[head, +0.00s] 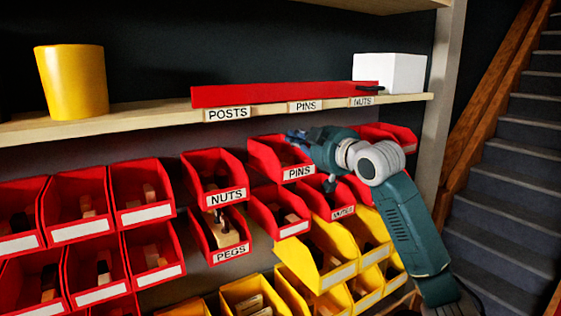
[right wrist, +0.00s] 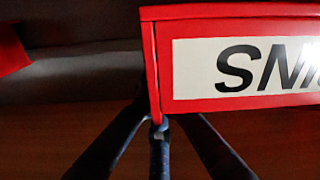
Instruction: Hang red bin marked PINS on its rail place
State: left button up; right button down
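The red bin marked PINS (head: 264,153) is in the upper row of bins, right of the red bin marked NUTS (head: 204,174). Its white label faces front. My right gripper (head: 303,142) is at its upper right side. In the right wrist view the bin's red wall (right wrist: 151,50) runs down between the fingers (right wrist: 158,128), which close together on it. The label appears upside down and cut off there. The back of the bin and its contact with a rail are hidden. My left gripper is not in view.
Red bins crowd around, including one marked PEGS (head: 207,238); yellow bins (head: 312,265) sit below. The wooden shelf (head: 150,113) above carries a yellow pot (head: 72,82), a long red piece (head: 270,92) and a white box (head: 392,72). POSTS, PINS and NUTS labels are along its edge.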

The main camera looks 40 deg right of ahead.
jog(key=shift+w+d+p, duration=0.1)
jog(key=shift+w+p, duration=0.65)
jog(key=shift+w, duration=0.2)
dwell(0.6)
jog(key=shift+f+b, duration=0.8)
jog(key=shift+f, duration=0.15)
dwell(0.5)
jog(key=c, duration=1.9)
grip_release()
jog(key=shift+o, duration=0.2)
jog(key=s+a, duration=0.1)
jog(key=s, duration=1.1)
jog(key=shift+a+r, duration=0.15)
jog(key=shift+r, duration=0.1)
